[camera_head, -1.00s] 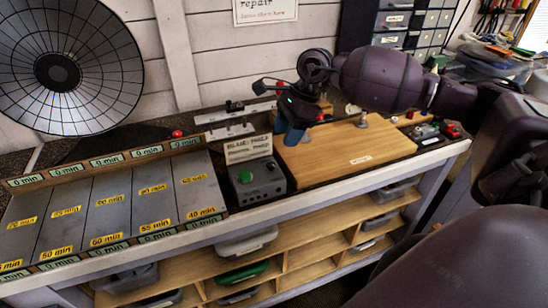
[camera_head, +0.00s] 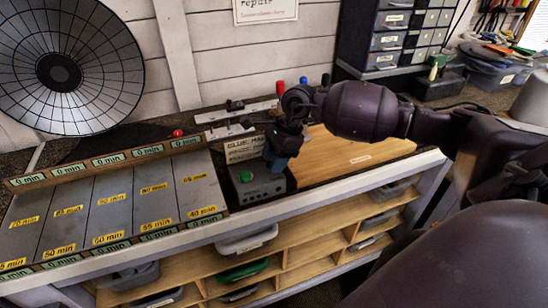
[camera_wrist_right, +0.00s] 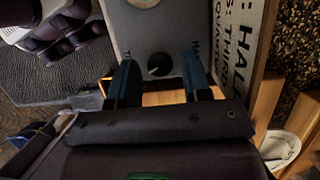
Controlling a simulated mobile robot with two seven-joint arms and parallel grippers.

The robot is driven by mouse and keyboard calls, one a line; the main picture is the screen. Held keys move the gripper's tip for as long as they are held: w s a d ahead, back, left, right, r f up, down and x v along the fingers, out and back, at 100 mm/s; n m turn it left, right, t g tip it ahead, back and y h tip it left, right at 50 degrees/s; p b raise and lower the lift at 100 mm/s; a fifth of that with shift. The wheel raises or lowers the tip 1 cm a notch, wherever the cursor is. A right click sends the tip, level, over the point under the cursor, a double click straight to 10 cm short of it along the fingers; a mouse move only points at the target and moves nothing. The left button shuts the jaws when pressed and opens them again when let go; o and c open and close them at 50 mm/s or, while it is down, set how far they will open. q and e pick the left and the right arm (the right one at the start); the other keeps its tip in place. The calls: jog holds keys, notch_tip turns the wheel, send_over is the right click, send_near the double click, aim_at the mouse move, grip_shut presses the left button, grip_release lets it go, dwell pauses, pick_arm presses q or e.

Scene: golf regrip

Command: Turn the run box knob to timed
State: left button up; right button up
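The run box (camera_head: 254,186) is a grey box with a green button (camera_head: 246,176) on top, on the bench next to the slanted panels. Its sign stands behind it, partly hidden by my right gripper. In the right wrist view the box's grey face (camera_wrist_right: 130,35) shows a small black knob (camera_wrist_right: 159,65) with a pale pointer mark. My right gripper (camera_head: 276,160) is over the right part of the box. In the wrist view its two blue fingers (camera_wrist_right: 160,75) are apart, on either side of the knob, with nothing visibly gripped. My left gripper is out of view.
A wooden board (camera_head: 345,152) lies right of the box. Slanted grey panels with yellow minute labels (camera_head: 110,205) are on the left, with a large round reflector (camera_head: 62,70) behind. Red and blue posts (camera_head: 303,80) stand at the back.

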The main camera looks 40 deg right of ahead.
jog(key=c, duration=0.7)
jog(key=shift+m, duration=0.4)
jog(key=shift+s+m+t, duration=0.1)
jog(key=shift+m+t, duration=0.4)
jog(key=shift+m, duration=0.5)
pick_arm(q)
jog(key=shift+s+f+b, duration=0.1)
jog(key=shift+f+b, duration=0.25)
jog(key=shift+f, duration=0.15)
pick_arm(e)
jog(key=shift+m+t+h, duration=0.3)
jog(key=shift+m+t, duration=0.1)
jog(key=shift+m, duration=0.6)
jog(key=o, duration=0.9)
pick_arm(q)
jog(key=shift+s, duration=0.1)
pick_arm(e)
jog(key=shift+r, duration=0.1)
